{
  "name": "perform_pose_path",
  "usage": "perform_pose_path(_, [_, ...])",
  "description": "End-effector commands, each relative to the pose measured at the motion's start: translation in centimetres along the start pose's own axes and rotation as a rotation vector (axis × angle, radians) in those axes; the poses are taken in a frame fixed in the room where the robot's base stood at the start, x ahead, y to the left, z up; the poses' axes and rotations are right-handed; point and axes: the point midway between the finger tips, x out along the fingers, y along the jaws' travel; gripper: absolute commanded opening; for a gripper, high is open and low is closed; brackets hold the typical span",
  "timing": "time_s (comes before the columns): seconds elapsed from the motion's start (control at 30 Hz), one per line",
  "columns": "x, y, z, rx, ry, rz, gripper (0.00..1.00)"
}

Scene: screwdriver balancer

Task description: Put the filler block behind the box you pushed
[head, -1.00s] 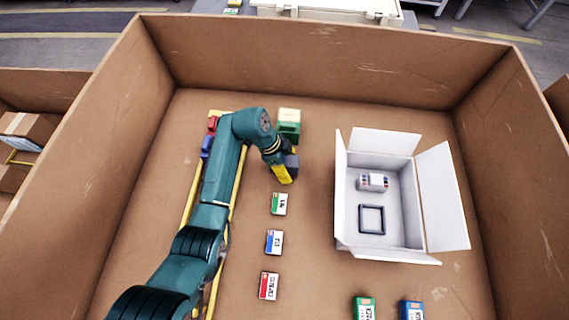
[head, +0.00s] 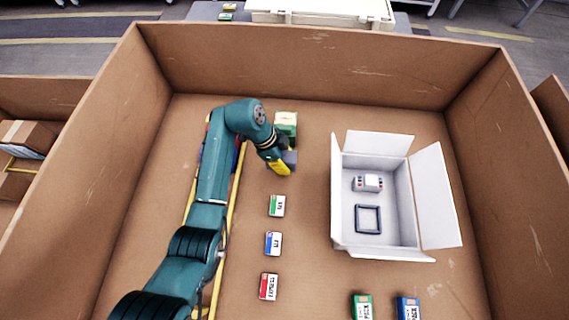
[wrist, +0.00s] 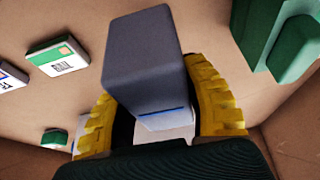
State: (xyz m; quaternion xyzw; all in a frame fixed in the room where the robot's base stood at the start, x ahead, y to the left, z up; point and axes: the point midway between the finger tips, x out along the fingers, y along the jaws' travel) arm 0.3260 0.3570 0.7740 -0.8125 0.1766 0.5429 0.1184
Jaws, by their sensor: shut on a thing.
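My gripper (head: 278,167) has yellow fingers and is shut on a plain dark grey block, the filler block (head: 291,158). The block also shows large in the wrist view (wrist: 142,60), between the fingers (wrist: 160,118), with its far end sticking out past them. A green box with a pale top (head: 286,122) stands on the floor of the big bin just behind the gripper. It shows at the upper right of the wrist view (wrist: 290,50), apart from the block there. The frames do not show which box was pushed.
Three labelled cards, green (head: 277,206), blue (head: 273,243) and red (head: 269,286), lie in a column in front of the gripper. An open white carton (head: 345,243) stands to the right. Brown walls (head: 310,60) enclose the area. Bare floor lies between the cards and carton.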

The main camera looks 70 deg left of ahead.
Motion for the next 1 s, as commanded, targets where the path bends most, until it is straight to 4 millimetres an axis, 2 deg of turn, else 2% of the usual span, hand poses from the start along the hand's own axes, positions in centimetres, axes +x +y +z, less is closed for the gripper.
perform_pose_path(0.03, [-1.7, 0.0, -0.7, 0.002, 0.0, -0.002, 0.17])
perform_pose_path(0.2, [-4.3, 0.0, -1.8, 0.0, 0.0, 0.0, 0.17])
perform_pose_path(0.47, [-4.9, 0.0, -2.0, 0.01, 0.0, 0.006, 0.17])
perform_pose_path(0.7, [-5.5, 0.6, -1.9, 0.176, 0.0, 0.074, 0.17])
perform_pose_path(0.87, [-7.1, 1.6, 1.1, 0.251, 0.001, 0.106, 0.17])
perform_pose_path(1.0, [-8.7, 2.7, 4.7, 0.251, 0.001, 0.106, 0.17])
